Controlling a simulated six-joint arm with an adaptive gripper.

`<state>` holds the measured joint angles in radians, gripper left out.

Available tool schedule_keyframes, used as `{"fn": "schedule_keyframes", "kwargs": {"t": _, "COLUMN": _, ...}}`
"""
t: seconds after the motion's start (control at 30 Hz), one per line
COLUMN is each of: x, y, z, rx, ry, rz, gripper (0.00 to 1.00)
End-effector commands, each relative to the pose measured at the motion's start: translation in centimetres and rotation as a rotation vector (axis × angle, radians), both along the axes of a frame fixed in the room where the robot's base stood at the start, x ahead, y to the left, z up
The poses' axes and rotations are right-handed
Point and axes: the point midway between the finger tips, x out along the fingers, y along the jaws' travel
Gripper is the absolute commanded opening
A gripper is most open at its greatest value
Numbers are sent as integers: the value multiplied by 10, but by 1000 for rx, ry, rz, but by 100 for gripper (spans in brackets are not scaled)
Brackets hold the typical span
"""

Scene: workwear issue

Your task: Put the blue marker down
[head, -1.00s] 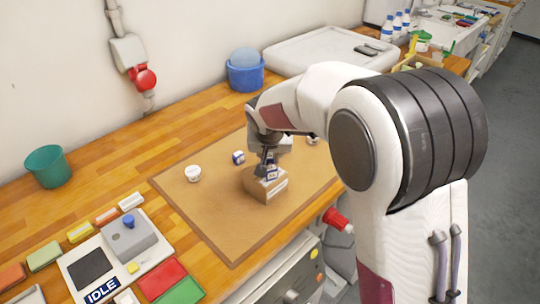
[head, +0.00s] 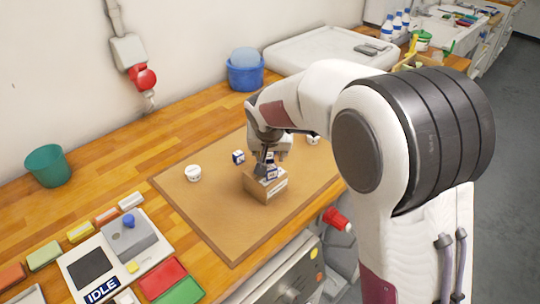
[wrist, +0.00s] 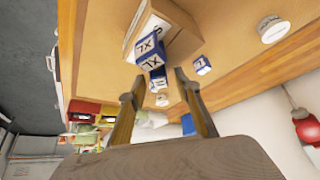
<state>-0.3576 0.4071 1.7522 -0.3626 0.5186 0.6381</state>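The blue markers appear to be small blue and white cubes with size letters. In the wrist view, two read XL, an upper one (wrist: 149,44) and a lower one (wrist: 152,62), at the cardboard box (wrist: 185,42). Another blue cube (wrist: 158,79) shows between my fingertips, with gaps on both sides. In the head view, blue cubes (head: 271,172) show at the open box (head: 267,190), partly hidden by my gripper (head: 264,160). One more cube (head: 238,157) stands apart on the mat, left of the box. My gripper (wrist: 157,84) is open above the box.
A white round tub (head: 193,173) stands on the brown mat (head: 225,215), another (head: 313,139) lies behind the box. A panel marked IDLE (head: 115,255) is at the left front. The mat's front left is clear.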

Motion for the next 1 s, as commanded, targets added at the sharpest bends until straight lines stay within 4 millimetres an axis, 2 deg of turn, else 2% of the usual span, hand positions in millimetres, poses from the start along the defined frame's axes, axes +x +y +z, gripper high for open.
{"fn": "schedule_keyframes", "kwargs": {"t": 0.7, "x": -44, "y": 1, "z": 77, "rx": 0, "ry": -3, "rz": 1, "gripper": 33}}
{"fn": "schedule_keyframes", "kwargs": {"t": 1.0, "x": -55, "y": 0, "z": 96, "rx": 0, "ry": -2, "rz": 1, "gripper": 33}}
